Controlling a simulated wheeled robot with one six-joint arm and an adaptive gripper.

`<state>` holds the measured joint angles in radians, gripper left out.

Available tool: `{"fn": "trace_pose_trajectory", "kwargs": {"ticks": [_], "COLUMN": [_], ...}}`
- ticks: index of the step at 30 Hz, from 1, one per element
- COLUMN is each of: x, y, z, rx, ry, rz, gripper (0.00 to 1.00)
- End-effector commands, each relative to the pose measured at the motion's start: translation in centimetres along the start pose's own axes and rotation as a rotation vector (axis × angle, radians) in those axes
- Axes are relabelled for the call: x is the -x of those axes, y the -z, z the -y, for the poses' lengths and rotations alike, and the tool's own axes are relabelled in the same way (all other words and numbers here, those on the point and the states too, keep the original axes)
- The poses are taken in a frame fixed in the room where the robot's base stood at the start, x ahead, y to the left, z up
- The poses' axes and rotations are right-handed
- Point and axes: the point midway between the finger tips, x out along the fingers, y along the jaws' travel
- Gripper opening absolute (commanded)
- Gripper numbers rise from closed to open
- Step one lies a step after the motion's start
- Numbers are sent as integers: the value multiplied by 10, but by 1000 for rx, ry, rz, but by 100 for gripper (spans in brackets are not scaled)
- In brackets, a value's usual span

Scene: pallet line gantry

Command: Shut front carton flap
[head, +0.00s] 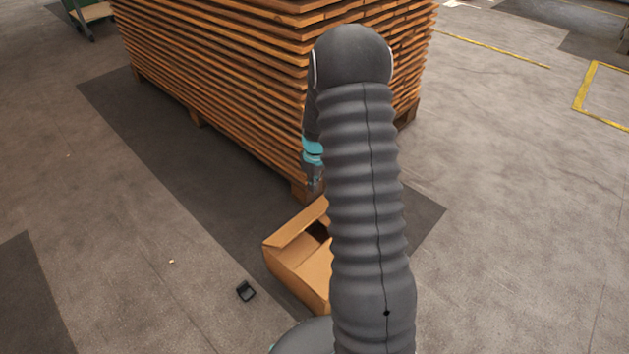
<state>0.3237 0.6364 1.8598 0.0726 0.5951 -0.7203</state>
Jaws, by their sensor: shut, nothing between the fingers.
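An open cardboard carton (292,274) stands on the floor in the lower middle of the head view. One flap (297,222) shows at its upper left edge, and part of the dark inside is visible. My arm hides the right part of the carton, so I cannot tell how all its flaps lie. My gripper (315,187) points down, shut and empty, above the far end of the carton and in front of the wood stack. I cannot tell whether it touches the carton.
A tall stack of wooden boards (215,75) on a pallet stands just behind the carton. A green cart (88,14) is at the far left. Open floor lies left and right.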

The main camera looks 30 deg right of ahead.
Motion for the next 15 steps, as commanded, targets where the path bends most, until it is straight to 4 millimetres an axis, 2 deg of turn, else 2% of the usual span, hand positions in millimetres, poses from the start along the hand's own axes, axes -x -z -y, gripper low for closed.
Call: {"fn": "trace_pose_trajectory", "kwargs": {"ticks": [1,9,15], "x": [-11,-60,-76], "y": [-1,-1,-21], "z": [1,1,0], "rx": [0,0,0], "ry": [2,1,0], "rz": [3,2,1], "gripper": [0,0,0]}}
